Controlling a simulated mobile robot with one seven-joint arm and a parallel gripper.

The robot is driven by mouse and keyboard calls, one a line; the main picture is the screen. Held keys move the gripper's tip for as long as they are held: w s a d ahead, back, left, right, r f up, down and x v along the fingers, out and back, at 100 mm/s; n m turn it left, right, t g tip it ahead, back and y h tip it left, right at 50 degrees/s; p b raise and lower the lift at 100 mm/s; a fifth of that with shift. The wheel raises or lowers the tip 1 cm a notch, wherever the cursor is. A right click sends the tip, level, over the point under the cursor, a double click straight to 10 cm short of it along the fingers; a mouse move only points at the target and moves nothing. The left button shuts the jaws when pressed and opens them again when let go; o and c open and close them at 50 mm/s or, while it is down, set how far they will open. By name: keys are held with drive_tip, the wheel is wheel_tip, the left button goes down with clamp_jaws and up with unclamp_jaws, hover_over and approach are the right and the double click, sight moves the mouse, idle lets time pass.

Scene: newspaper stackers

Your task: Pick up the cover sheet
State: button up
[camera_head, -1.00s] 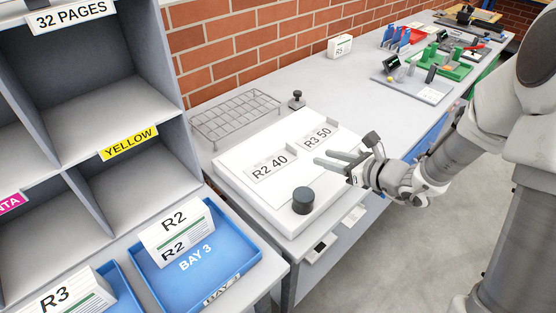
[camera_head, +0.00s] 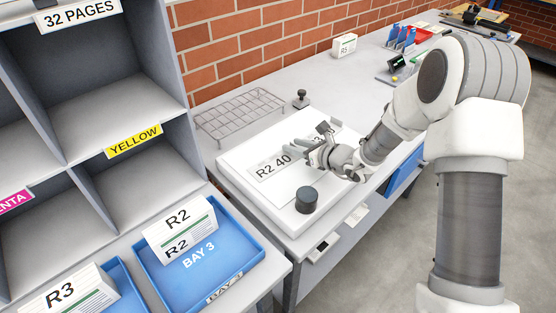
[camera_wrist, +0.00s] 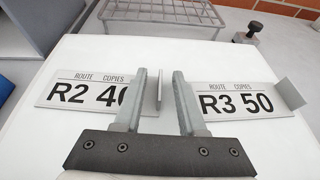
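Two white cover sheets lie side by side on a white slab (camera_head: 288,215). The "R2 40" sheet (camera_head: 268,167) is on the left, and it also shows in the wrist view (camera_wrist: 80,94). The "R3 50" sheet (camera_wrist: 235,103) is on the right; in the head view my gripper hides most of it. Each sheet has a small upright tab at its right end. My gripper (camera_wrist: 160,76) is open above the sheets. In the wrist view, the R2 tab (camera_wrist: 158,90) appears between the fingers with gaps on both sides; its depth relative to the fingertips is unclear.
A dark round knob (camera_head: 307,199) stands on the slab's front part. A wire rack (camera_head: 240,115) and a small dark stamp (camera_head: 301,98) are behind. A blue tray (camera_head: 222,262) holds R2 papers at the lower left, below grey shelving (camera_head: 110,100).

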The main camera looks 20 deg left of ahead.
drive_tip(key=shift+w+a, duration=0.1)
clamp_jaws()
idle(0.5)
drive_tip(key=shift+r, duration=0.45)
drive_tip(key=r, duration=0.3)
drive_tip(key=shift+d+r, duration=0.35)
drive_tip(key=shift+r, duration=0.05)
drive_tip(key=w+r+v, duration=0.1)
drive_tip(key=w+v, duration=0.1)
drive_tip(key=v, duration=1)
drive_tip(key=shift+d+r+p, duration=0.25)
drive_tip(key=shift+d+p, duration=0.05)
drive_tip(key=shift+d, duration=0.2)
